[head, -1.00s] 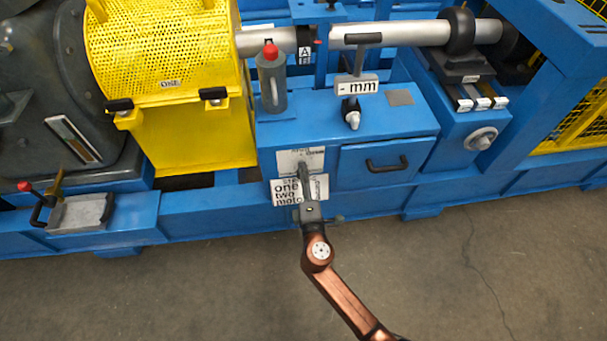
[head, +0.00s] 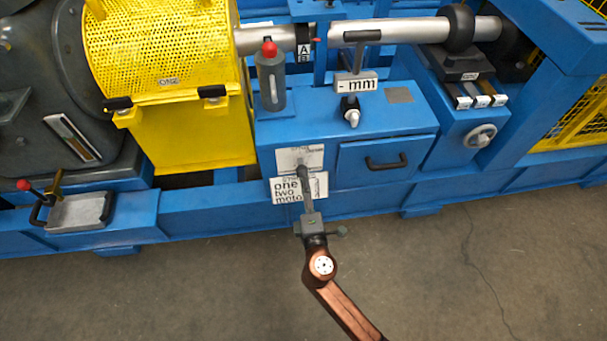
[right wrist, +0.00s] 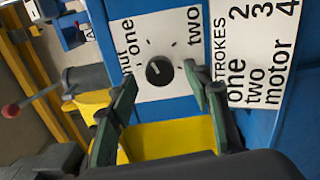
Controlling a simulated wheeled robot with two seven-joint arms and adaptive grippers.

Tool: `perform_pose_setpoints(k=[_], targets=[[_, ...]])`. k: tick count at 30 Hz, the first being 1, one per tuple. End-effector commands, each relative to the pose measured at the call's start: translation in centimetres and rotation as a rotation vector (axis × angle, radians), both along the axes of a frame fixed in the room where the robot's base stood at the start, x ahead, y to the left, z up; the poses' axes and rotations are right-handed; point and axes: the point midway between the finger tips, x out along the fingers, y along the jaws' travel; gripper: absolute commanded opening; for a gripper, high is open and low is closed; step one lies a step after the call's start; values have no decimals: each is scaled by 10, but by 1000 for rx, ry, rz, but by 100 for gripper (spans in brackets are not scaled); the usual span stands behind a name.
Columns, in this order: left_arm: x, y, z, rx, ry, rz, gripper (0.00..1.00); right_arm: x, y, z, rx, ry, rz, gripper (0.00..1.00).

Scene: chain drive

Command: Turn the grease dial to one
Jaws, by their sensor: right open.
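The grease dial (right wrist: 160,71) is a small black round knob on a white plate on the blue cabinet front. The plate carries the words "one" and "two" and a partly hidden word ending in "ut". A pale mark on the knob lies on its left side, toward the partly hidden word; its exact setting is hard to read. My right gripper (right wrist: 162,80) is open, its green fingers on either side of the knob with a visible gap. In the head view my right gripper (head: 304,172) covers the dial on its white plate (head: 287,158). My left gripper is out of view.
A strokes card (head: 283,190) sits just below the plate. A drawer handle (head: 386,162) is at right, a grey bottle (head: 270,80) and a selector knob (head: 351,117) above. A grey tray (head: 78,212) with a red-knobbed lever is at left. The floor in front is clear.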

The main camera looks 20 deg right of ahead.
Motion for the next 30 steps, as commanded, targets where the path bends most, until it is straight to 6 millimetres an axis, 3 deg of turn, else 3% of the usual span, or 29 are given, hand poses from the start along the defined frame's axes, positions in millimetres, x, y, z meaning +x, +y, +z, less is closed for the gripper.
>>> perform_pose_setpoints(k=[6, 12, 30], targets=[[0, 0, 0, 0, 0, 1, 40, -44, 12, -1, 2, 3, -1, 45], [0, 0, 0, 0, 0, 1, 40, -68, 19, -1, 0, 1, -1, 45], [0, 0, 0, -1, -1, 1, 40, -73, 21, 0, 1, 1, -1, 45]])
